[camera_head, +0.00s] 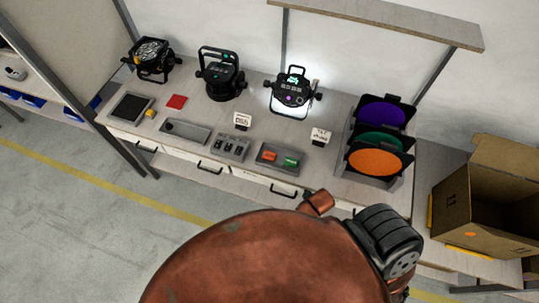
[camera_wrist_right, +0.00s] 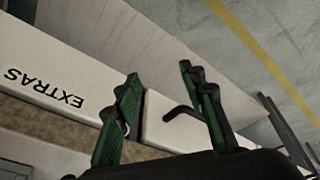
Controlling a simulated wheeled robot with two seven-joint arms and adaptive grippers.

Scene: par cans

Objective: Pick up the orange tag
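The orange tag (camera_head: 269,156) lies in the left part of a shallow grey tray (camera_head: 262,165) on the workbench (camera_head: 330,128), in the head view. A green tag (camera_head: 291,161) lies beside it on the right. My right gripper (camera_wrist_right: 160,72) shows in the right wrist view with its two green-padded fingers apart and nothing between them. It is over a white surface marked EXTRAS (camera_wrist_right: 45,88), and the orange tag is not visible there. Neither gripper is visible in the head view; a large reddish-brown shape and a black joint of mine fill its lower middle.
Black stage lights stand along the back of the bench, one lit (camera_head: 292,92). A rack of coloured filters (camera_head: 375,160) stands to the right, and an open cardboard box (camera_head: 480,200) beyond it. A switch box (camera_head: 232,147) is left of the tray. Drawer handles (camera_head: 283,191) stick out in front.

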